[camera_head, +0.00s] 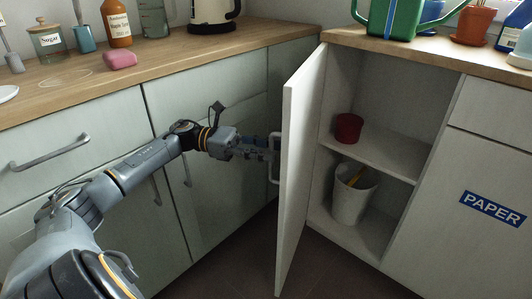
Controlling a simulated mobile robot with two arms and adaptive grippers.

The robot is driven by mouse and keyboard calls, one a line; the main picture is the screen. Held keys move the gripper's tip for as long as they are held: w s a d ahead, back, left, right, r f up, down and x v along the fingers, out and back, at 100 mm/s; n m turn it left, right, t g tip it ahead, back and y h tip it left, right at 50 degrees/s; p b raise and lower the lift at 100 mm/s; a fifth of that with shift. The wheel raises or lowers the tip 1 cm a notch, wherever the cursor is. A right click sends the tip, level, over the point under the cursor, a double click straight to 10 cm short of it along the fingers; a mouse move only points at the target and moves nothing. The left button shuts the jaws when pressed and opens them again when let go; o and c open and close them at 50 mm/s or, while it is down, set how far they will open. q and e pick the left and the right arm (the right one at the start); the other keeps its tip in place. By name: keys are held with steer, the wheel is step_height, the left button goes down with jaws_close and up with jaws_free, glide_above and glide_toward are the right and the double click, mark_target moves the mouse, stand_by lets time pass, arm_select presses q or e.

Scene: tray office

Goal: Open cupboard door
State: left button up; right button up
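The cupboard door (302,165) is white and stands wide open, swung out toward me from the right-hand cabinet. Its handle (274,158) is on the door's left face. My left gripper (272,150) is at that handle, with its fingers around or right beside it. The fingertips are small and partly merged with the handle, so I cannot tell whether they are closed on it. Inside the open cupboard (390,110), a dark red pot (348,128) sits on the shelf and a pale bin (352,195) stands below. My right gripper is not in view.
Light green cabinets with handles (50,155) line the left side, close to my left arm. The wooden counter (180,52) carries a sugar jar (46,40), bottles and a pink sponge (120,59). A green watering can (393,18) stands on the right counter. Dark floor is free below the door.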

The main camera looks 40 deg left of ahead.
arm_select(q)
step_height(320, 180, up, 9)
stand_by(0.3)
